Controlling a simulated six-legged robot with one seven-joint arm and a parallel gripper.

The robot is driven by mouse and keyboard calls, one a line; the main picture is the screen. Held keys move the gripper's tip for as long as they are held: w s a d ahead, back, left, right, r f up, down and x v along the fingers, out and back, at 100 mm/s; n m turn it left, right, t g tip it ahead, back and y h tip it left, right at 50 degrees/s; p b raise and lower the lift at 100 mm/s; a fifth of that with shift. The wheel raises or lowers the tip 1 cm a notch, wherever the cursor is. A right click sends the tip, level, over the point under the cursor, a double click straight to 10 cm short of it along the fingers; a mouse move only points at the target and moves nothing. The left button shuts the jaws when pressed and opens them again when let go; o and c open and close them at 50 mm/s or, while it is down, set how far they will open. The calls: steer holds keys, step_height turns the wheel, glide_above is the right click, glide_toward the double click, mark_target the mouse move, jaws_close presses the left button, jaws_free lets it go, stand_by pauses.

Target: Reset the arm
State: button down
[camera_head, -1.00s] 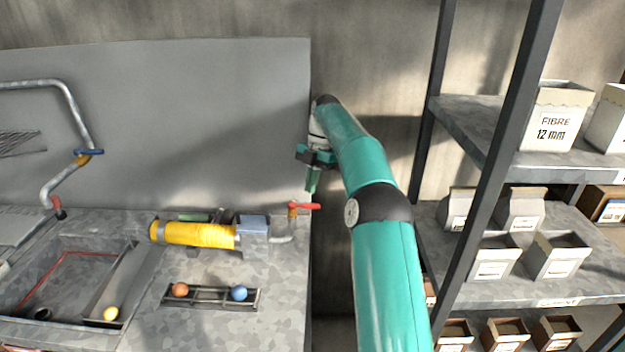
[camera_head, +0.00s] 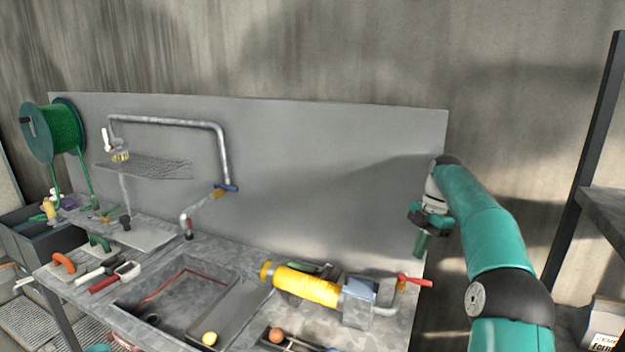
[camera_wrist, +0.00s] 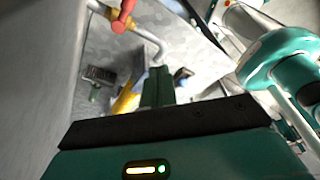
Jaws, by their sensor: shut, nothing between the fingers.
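My arm, teal with dark joints, rises at the right of the head view. My gripper (camera_head: 422,243) hangs from its end, fingers pointing down, just beyond the right end of the workbench (camera_head: 225,252) and above the red valve handle (camera_head: 415,281). In the wrist view my gripper's two green fingers (camera_wrist: 158,86) lie together, shut with nothing between them. The red handle (camera_wrist: 123,18) and its pipe show at the top of that view, apart from the fingers.
A yellow-wrapped cylinder (camera_head: 306,285) lies on the bench beside a sink (camera_head: 178,297). An orange ball (camera_head: 276,335) and a yellow ball (camera_head: 209,338) are near the front. A grey backboard (camera_head: 320,160) stands behind. A dark-framed shelf rack (camera_head: 590,150) is at the far right.

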steer(key=s+a+r+m+t+h, duration=0.1)
steer(key=s+a+r+m+t, duration=0.1)
steer(key=s+a+r+m, duration=0.5)
steer(key=s+a+r+m+t+h, duration=0.1)
steer(key=s+a+r+m+h, duration=0.15)
steer(key=s+a, duration=0.4)
steer(key=s+f+m+t, duration=0.1)
steer(key=s+m, duration=0.3)
steer(key=s, duration=0.4)
steer(key=s+a+f+m+t, duration=0.1)
steer(key=s+f+m, duration=0.3)
steer(key=s, duration=0.4)
steer(key=s+f+m+t, duration=0.2)
steer(key=s+f+m, duration=0.1)
steer(key=s, duration=0.5)
steer(key=shift+s+a+m+y, duration=0.25)
steer(key=shift+a+m+y, duration=0.1)
steer(key=shift+m, duration=0.5)
